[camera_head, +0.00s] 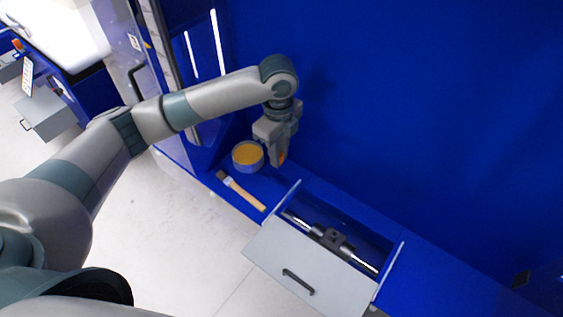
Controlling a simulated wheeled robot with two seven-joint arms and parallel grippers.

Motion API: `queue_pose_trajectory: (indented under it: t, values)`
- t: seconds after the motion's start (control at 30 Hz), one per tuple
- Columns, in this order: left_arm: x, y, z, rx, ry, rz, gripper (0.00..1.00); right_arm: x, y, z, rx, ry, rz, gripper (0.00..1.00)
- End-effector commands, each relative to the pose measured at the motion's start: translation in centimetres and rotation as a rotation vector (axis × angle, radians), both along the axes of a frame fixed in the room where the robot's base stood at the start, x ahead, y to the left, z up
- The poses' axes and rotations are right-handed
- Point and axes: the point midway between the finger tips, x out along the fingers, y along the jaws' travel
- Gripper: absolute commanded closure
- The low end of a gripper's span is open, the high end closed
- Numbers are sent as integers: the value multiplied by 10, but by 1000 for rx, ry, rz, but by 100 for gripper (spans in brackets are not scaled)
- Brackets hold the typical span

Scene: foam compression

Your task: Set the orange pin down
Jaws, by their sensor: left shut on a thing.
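My left gripper (279,160) points down over the blue ledge, just right of a round tub. It is shut on the orange pin (283,156), of which only a small orange part shows at the fingertips. The rest of the pin is hidden by the fingers. I cannot tell whether the pin touches the ledge. My right gripper is not in view.
The tub (248,155) with yellow-orange contents stands close left of the gripper. A brush (243,192) with a wooden handle lies on the ledge. An open drawer (308,268) holding a metal rod mechanism (334,239) juts out at lower right. A blue wall (420,110) rises behind.

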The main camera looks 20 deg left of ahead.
Motion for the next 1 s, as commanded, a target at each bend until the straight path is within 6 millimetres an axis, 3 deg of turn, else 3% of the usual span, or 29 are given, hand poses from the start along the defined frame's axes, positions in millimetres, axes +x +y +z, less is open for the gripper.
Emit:
queue_pose_trajectory:
  t: [0.03, 0.23, 0.67, 1.0]
  values:
    - [9, -4, 3, -1, 1, 1, 100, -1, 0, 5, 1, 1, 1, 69]
    - [8, -3, -25, 1, 2, 0, 100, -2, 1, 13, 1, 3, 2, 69]
    - [7, -3, -32, 0, 1, 0, 100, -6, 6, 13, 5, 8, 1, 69]
    - [9, -4, -63, 0, 1, 1, 100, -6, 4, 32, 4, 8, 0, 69]
